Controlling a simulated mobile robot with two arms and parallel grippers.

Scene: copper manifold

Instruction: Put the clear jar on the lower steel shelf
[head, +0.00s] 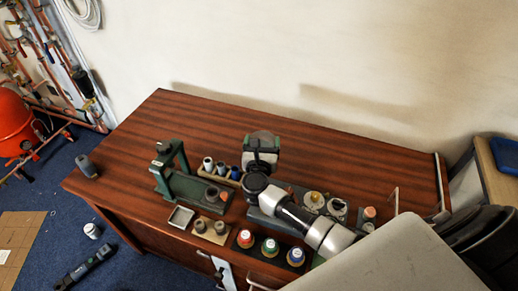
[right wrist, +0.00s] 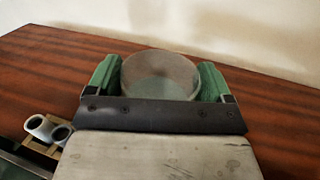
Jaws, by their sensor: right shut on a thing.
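The clear jar (head: 265,135) shows as a round, greyish see-through vessel over the wooden cabinet top, at the far end of my right arm. My right gripper (head: 261,145) is shut on it. In the right wrist view the jar (right wrist: 160,76) sits between the two green finger pads (right wrist: 160,82), one on each side. The dark gripper bar hides its near lower part. I cannot tell how high it is above the wood. My left gripper is not in view. I see no steel shelf that I can make out in either view.
The wooden cabinet (head: 330,150) carries a green press-like stand (head: 172,175), a rack of small bottles (head: 222,168), a small square tray (head: 181,217) and several coloured spools (head: 270,247). Its back and left top are mostly clear. A red tank (head: 14,125) and copper pipes stand far left.

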